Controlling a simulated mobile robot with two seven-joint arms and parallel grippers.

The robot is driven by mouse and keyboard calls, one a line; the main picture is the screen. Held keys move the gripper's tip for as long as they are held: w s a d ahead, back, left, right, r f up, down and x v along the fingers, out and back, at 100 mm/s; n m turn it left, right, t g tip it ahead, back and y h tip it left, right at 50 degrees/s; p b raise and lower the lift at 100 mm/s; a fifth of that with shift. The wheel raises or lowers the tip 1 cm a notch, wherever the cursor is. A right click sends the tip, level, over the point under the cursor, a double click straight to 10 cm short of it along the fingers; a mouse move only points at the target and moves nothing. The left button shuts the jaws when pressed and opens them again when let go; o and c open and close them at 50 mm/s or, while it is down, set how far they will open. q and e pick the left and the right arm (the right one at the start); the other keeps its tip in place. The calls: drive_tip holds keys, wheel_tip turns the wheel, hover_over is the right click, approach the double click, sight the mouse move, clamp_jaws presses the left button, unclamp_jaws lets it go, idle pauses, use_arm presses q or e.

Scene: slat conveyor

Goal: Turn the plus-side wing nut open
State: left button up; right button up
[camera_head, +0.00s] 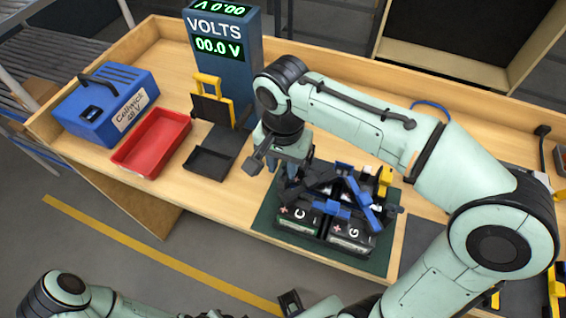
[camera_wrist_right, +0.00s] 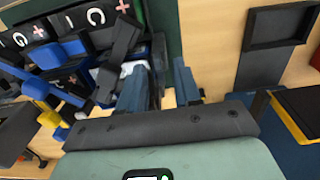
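A battery pack of black cells marked C (camera_head: 299,214) and G (camera_head: 350,232), with red plus signs, sits on a dark green mat (camera_head: 268,222). Blue and black pieces lie across its top, with a yellow piece (camera_head: 385,178) at the back right. I cannot pick out the plus-side wing nut among them. My right gripper (camera_head: 287,168) is over the pack's back left edge. In the right wrist view its two blue-grey fingers (camera_wrist_right: 161,88) are apart, with bare wood between them, beside black and white parts. A dark part at the bottom edge may belong to my left gripper (camera_head: 290,303).
A meter column (camera_head: 228,75) reads 00.0 V. My right arm covers much of the bench's right side.

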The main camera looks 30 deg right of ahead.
clamp_jaws()
use_arm(q)
drive_tip(key=shift+r, duration=0.1)
use_arm(e)
drive_tip(key=shift+n, duration=0.3)
drive_tip(key=n+p, duration=0.1)
drive_tip(key=n, duration=0.3)
drive_tip(key=shift+r, duration=0.1)
drive_tip(key=n+p, duration=0.1)
drive_tip(key=n, duration=0.3)
drive_tip(key=shift+n, duration=0.3)
drive_tip(key=n, duration=0.4)
drive_tip(key=shift+n+p, duration=0.3)
drive_tip(key=shift+p, duration=0.1)
use_arm(q)
drive_tip(key=shift+w+r, duration=0.65)
drive_tip(key=shift+r, duration=0.35)
drive_tip(key=shift+w+r, duration=0.6)
drive_tip(key=shift+r, duration=0.35)
use_arm(e)
drive_tip(key=shift+n, duration=2.1)
